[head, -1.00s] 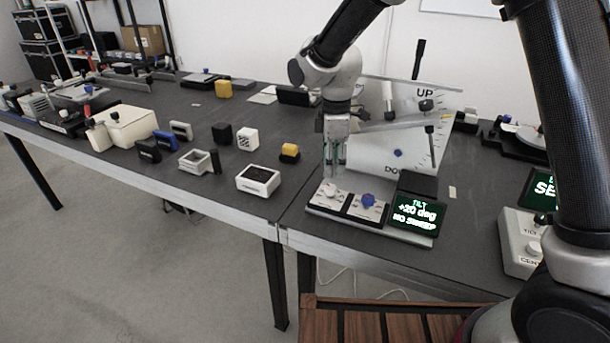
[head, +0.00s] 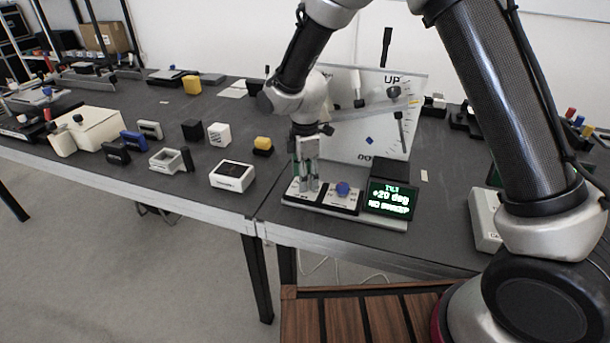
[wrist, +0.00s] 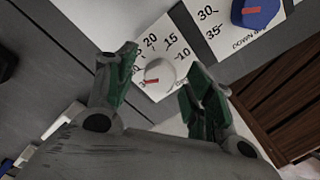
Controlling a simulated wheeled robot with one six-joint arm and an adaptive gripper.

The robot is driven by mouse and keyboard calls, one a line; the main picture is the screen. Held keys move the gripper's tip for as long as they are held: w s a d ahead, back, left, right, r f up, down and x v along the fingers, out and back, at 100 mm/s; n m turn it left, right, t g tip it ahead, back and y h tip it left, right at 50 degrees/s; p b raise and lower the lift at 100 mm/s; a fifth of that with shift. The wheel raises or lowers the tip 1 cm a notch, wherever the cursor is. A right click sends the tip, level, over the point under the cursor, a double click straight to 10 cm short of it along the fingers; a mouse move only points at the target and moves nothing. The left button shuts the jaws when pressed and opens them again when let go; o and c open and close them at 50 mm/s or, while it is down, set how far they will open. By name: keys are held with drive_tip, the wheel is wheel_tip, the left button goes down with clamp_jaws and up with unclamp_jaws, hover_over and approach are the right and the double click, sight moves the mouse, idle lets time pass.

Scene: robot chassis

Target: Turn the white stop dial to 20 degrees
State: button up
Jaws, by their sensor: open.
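The white stop dial (wrist: 160,72) is a round knob with a red mark on a white scale plate (wrist: 150,46). In the wrist view its mark points left, toward partly hidden numerals and away from the 20, 15 and 10. My gripper (wrist: 161,62) is open, its green-padded fingers on either side of the dial, with gaps visible. In the head view my gripper (head: 308,186) is down at the left end of the control panel (head: 345,214), and its fingers largely hide the white dial.
A blue dial (head: 342,188) is just right of the gripper; it also shows in the wrist view (wrist: 254,12). A display (head: 390,199) reads "TILT +20 deg NO SWEEP". An upright UP/DOWN board (head: 372,130) stands behind. A white box (head: 232,177) sits to the left.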

drive_tip(key=c, duration=1)
drive_tip(key=shift+m, duration=0.3)
drive_tip(key=m, duration=0.3)
drive_tip(key=shift+m, duration=0.3)
drive_tip(key=shift+c, duration=0.2)
drive_tip(key=m, duration=0.3)
drive_tip(key=shift+m, duration=0.3)
drive_tip(key=m, duration=0.4)
drive_tip(key=shift+m, duration=2.1)
